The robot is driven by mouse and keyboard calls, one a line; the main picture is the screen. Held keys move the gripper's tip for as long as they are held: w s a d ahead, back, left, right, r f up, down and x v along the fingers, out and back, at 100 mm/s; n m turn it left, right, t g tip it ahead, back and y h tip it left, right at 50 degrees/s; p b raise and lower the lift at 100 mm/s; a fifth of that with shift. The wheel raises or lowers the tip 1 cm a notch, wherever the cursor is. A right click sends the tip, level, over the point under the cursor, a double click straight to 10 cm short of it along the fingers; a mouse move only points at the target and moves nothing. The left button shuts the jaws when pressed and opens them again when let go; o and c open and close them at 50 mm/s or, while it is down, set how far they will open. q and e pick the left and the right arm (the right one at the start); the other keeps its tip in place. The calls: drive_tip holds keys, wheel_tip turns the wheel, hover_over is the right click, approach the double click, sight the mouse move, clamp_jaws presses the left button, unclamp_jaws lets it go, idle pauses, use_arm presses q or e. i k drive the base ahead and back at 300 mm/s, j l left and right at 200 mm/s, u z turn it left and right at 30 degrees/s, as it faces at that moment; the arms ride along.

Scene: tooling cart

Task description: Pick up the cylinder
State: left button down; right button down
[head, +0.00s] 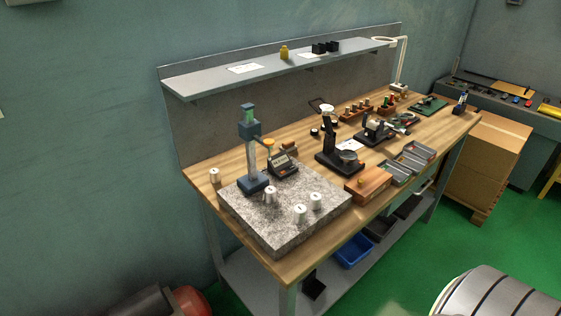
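Several small silver cylinders are on the workbench. Three stand on the speckled granite plate (285,238): a cylinder (270,194) near the blue stand, a cylinder (300,213) nearer the front, and a cylinder (316,201) to its right. Another light cylinder (214,175) stands on the wood at the left back of the plate. I cannot tell which one the task means. Neither of my grippers is in view.
A blue stand (252,150) and a dark gauge box (283,164) stand at the plate's back. A wooden box (368,185), grey trays (417,153) and black instruments crowd the bench to the right. A shelf (215,80) overhangs the back. Green floor lies in front.

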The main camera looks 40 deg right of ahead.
sight(270, 191)
drive_tip(key=l+z, duration=0.45)
drive_tip(key=i+l+z, duration=0.15)
drive_tip(key=l+z, duration=0.15)
drive_tip(key=z, duration=0.15)
drive_tip(key=i+l+z, duration=0.15)
drive_tip(key=l+z, duration=0.3)
drive_tip(key=j, duration=0.1)
